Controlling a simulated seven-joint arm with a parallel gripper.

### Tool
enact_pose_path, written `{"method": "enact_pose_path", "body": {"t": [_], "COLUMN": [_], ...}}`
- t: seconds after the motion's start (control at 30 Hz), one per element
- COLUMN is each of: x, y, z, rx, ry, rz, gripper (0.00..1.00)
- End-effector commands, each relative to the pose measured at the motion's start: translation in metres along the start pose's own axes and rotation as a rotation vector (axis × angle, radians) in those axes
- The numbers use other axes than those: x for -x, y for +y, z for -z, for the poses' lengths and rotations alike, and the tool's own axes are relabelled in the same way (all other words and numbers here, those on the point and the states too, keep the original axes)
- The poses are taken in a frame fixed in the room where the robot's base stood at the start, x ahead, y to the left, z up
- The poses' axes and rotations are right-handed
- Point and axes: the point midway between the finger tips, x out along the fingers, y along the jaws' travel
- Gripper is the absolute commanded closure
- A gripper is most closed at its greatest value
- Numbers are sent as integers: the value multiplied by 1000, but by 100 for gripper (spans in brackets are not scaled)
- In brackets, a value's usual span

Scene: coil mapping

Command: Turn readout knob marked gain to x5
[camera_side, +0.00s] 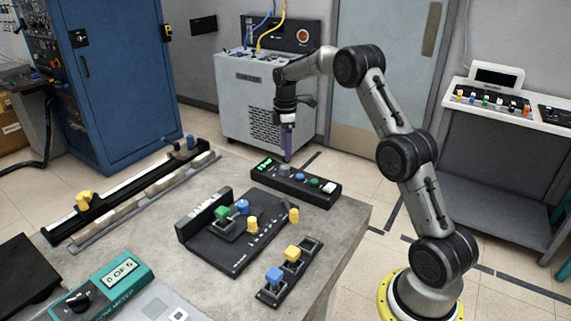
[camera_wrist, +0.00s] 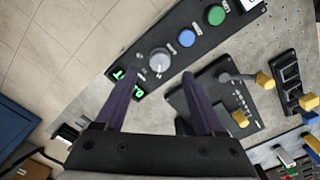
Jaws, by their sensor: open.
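The black readout box (camera_side: 296,190) lies at the back of the grey table. It has a green lit display (camera_side: 264,165) at its left end and a row of knobs. The grey knob (camera_side: 284,170) is nearest the display, then a blue knob (camera_side: 299,177) and a green knob (camera_side: 315,182). The knob labels are too small to read, so I cannot tell which is marked gain. My gripper (camera_side: 288,158) points down above the grey knob. In the wrist view my gripper (camera_wrist: 160,74) is open, and the grey knob (camera_wrist: 160,61) shows between and just beyond its fingertips, not gripped.
A black panel (camera_side: 240,245) with green, blue and yellow parts stands in front of the box. A black rail (camera_side: 130,190) with a yellow slider lies at left. A teal meter (camera_side: 110,285) is at front left. Bare table lies between rail and panel.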

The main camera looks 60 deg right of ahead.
Motion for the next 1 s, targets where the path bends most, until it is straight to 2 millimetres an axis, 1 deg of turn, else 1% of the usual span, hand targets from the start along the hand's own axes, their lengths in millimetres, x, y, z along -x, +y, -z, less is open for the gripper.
{"method": "enact_pose_path", "body": {"t": [0.03,0.1,0.3,0.5,0.77,0.8,0.87,1.0], "x": [-11,-24,-50,-60,-61,-61,-61,-60], "y": [-1,-1,0,0,0,0,0,0], "z": [0,0,0,0,0,0,0,0], "rx": [0,0,0,0,0,0,0,0], "ry": [-2,-1,-1,0,0,0,0,0], "rz": [5,4,2,0,0,0,0,0], "gripper": [29,29,29,29,29,36,47,72]}}
